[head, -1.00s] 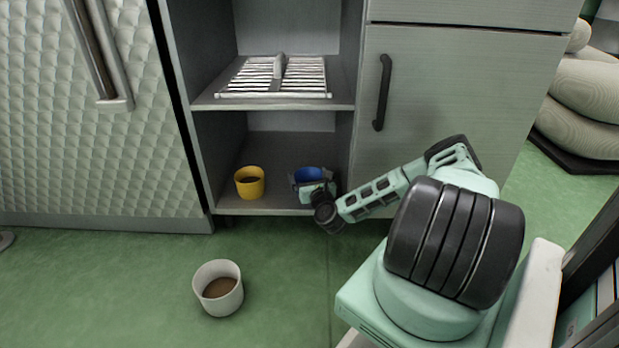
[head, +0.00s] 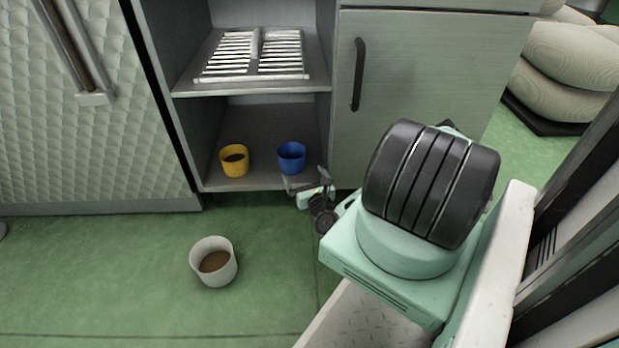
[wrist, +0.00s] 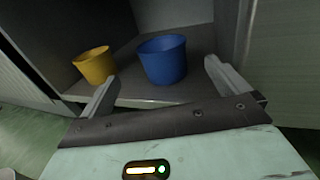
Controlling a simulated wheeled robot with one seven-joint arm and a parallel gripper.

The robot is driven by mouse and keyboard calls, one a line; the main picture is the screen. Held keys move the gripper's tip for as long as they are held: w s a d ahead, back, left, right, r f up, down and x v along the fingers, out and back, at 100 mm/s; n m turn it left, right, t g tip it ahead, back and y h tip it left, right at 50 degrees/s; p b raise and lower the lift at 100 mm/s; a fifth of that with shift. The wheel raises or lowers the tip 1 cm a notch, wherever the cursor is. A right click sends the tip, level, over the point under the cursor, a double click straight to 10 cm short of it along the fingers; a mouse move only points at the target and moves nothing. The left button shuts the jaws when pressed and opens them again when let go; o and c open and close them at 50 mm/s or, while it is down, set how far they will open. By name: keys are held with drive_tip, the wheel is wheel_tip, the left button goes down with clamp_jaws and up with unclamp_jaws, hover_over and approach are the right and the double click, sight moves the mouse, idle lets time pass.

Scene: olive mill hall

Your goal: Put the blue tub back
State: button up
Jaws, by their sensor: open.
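The blue tub (head: 291,157) stands upright on the bottom shelf (head: 262,181) of the open cabinet, toward its right side. My gripper (head: 308,179) is just in front of the shelf's edge, open and empty, with the tub beyond its fingers and apart from them. In the wrist view the blue tub (wrist: 163,60) shows ahead between the two spread fingers of my gripper (wrist: 160,85). A yellow tub (head: 234,161) stands on the same shelf to the left, and it also shows in the wrist view (wrist: 95,66).
A white tub (head: 213,262) with brown contents stands on the green floor in front of the cabinet. A white slatted rack (head: 254,56) lies on the shelf above. A closed door with a black handle (head: 357,75) is to the right. Floor left of my arm is mostly free.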

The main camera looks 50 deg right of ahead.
drive_tip(key=shift+p+v, duration=0.5)
drive_tip(key=shift+v, duration=1.45)
